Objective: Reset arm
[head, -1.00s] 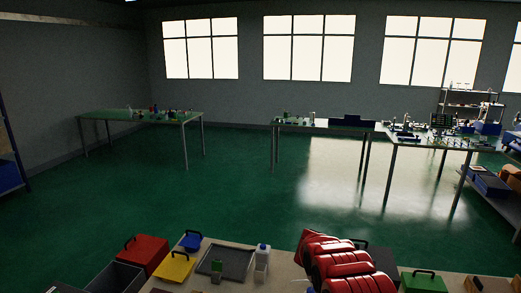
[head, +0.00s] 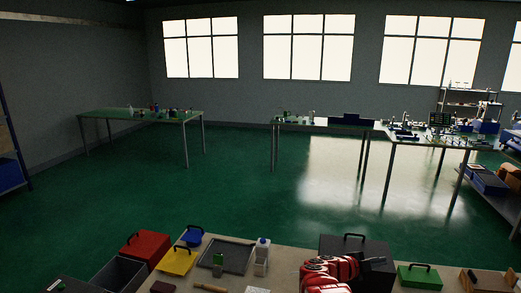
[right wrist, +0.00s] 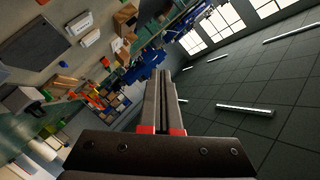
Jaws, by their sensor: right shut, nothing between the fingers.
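My right arm is red and stands over the near bench (head: 290,262), at the lower right of the head view. Its dark gripper (head: 378,260) points to the right there, in front of the black box with a handle (head: 345,245). In the right wrist view the two fingers (right wrist: 162,78) lie together, shut, with nothing between them. The wrist camera is tilted and looks across the room. My left arm and gripper are not in view.
The bench holds a red box (head: 145,250), a yellow box (head: 177,261), a blue box (head: 193,235), a grey tray (head: 229,256), a white bottle (head: 262,250) and a green box (head: 420,278). Green floor separates it from the far tables (head: 140,114). Right of the gripper the air is clear.

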